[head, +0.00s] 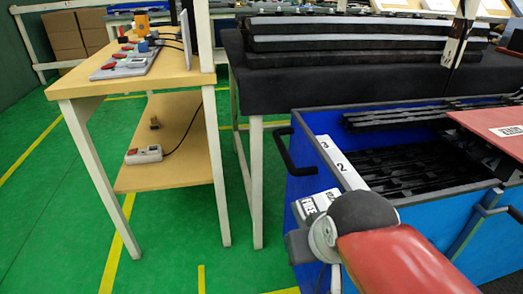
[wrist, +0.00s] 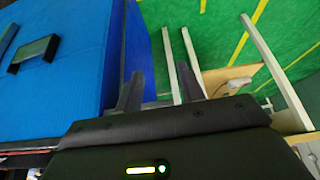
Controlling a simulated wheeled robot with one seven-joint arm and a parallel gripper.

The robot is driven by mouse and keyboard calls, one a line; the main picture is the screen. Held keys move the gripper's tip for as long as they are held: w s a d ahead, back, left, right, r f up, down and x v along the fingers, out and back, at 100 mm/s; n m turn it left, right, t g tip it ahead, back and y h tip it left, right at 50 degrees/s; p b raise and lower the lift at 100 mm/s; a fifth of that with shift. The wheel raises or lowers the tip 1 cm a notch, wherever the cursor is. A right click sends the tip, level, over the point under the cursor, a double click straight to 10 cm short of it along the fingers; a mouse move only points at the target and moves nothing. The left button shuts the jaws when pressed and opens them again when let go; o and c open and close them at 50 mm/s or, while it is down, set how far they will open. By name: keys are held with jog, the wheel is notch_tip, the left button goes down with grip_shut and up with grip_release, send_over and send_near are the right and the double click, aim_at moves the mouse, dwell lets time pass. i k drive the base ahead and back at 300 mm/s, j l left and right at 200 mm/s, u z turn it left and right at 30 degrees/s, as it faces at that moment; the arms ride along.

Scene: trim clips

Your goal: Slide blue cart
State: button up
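The blue cart (head: 432,218) stands at the right in the head view, with black parts lying inside it. A black bar handle (head: 284,155) sticks out from its left end. In the wrist view a blue wall of the cart (wrist: 125,50) fills the left side, with a dark handle-like piece (wrist: 35,53) on it. My gripper (wrist: 160,78) is open and empty, its two fingers apart beside the blue wall; whether the left finger touches the wall I cannot tell.
A wooden workbench (head: 85,85) with a lower shelf stands to the left. A black-covered table (head: 275,95) bearing long stacked strips stands behind the cart. A red-brown panel (head: 492,125) lies over the cart's right part. Green floor with yellow lines is clear at the front left.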

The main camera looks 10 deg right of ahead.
aim_at(393, 150)
jog(key=i+j, duration=0.1)
jog(key=j, duration=0.6)
jog(key=i+j, duration=0.1)
jog(key=j, duration=0.6)
